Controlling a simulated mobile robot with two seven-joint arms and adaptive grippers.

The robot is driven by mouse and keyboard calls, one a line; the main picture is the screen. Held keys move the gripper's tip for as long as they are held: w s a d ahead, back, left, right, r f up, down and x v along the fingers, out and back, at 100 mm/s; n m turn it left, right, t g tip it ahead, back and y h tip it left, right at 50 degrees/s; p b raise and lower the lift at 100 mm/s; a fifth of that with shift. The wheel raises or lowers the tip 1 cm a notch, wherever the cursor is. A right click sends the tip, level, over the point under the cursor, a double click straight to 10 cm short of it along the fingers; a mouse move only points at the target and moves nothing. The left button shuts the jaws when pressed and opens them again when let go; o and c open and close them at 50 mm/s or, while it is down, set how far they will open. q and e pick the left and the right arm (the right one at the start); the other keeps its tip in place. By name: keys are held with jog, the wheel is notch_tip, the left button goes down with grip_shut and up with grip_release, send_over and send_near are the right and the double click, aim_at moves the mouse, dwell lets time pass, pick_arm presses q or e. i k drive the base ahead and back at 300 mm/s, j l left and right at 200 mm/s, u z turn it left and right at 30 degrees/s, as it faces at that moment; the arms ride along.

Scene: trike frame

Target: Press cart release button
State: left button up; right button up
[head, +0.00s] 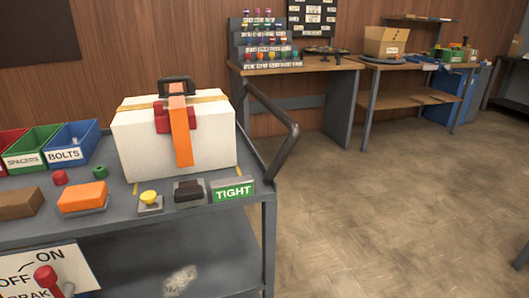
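A grey cart (225,214) stands at the left of the head view. On its top front edge sits a small yellow round button (149,197) on a grey base, the most button-like thing there. A black rocker-shaped piece (189,190) on a grey base is just right of it, beside a green "TIGHT" sign (233,191). No label names the release button. A red-knobbed lever (46,277) stands by an ON/OFF brake plate (40,268) at the lower left. Neither of my grippers is clearly in view.
A white box (206,145) with an orange strap stands on the cart behind the yellow button. An orange block (83,197) and a brown block (20,204) lie left of it. Bins (72,146) stand behind. The cart's handle (285,145) juts right. Open floor (400,210) lies right.

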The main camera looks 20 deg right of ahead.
aim_at(148, 197)
jog(key=l+u, duration=0.35)
jog(key=l, duration=1.85)
jog(key=k, duration=0.05)
